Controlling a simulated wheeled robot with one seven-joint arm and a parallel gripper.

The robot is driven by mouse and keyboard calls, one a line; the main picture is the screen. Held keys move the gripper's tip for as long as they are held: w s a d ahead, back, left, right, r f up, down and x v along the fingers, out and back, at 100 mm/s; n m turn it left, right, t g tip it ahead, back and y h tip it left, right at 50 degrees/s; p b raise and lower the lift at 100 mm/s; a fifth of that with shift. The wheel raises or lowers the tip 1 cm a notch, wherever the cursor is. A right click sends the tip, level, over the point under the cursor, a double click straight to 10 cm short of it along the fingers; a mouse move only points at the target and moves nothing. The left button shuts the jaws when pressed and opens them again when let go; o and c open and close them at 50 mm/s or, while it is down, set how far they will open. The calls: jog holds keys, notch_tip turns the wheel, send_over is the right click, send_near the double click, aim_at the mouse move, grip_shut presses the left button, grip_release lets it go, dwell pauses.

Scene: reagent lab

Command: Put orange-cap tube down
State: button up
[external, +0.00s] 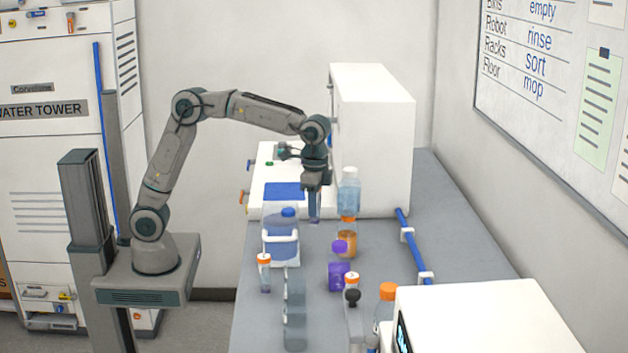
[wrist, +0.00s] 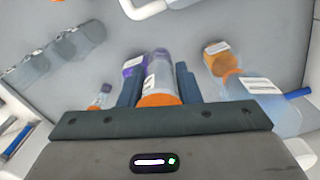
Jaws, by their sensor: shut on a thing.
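My gripper (external: 315,187) is shut on the orange-cap tube and points down above the bench. In the wrist view the tube (wrist: 159,70) lies between the two dark fingers (wrist: 158,88), with its orange cap close to the palm and a white label on its clear body. In the external view only the bluish lower part of the tube (external: 314,208) shows below the fingers. I cannot tell whether its lower end touches anything. A second orange-capped tube (external: 264,272) stands apart, in front of the blue jug.
Nearby stand a blue jug (external: 281,248), a clear blue bottle (external: 349,192), an amber bottle (external: 347,243) and a purple bottle (external: 339,276). A grey translucent rack (external: 294,312) is nearer the camera. A white box (external: 375,150) rises behind. Bare bench (external: 450,235) lies at right.

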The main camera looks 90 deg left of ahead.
jog(key=a+n, duration=0.7)
jog(key=a, duration=1.7)
jog(key=shift+w+f, duration=0.2)
jog(key=shift+f, duration=7.55)
jog(key=shift+f, duration=0.25)
jog(key=o, duration=0.9)
jog(key=shift+o, duration=0.2)
jog(key=shift+r, duration=0.1)
jog(key=shift+r, duration=0.1)
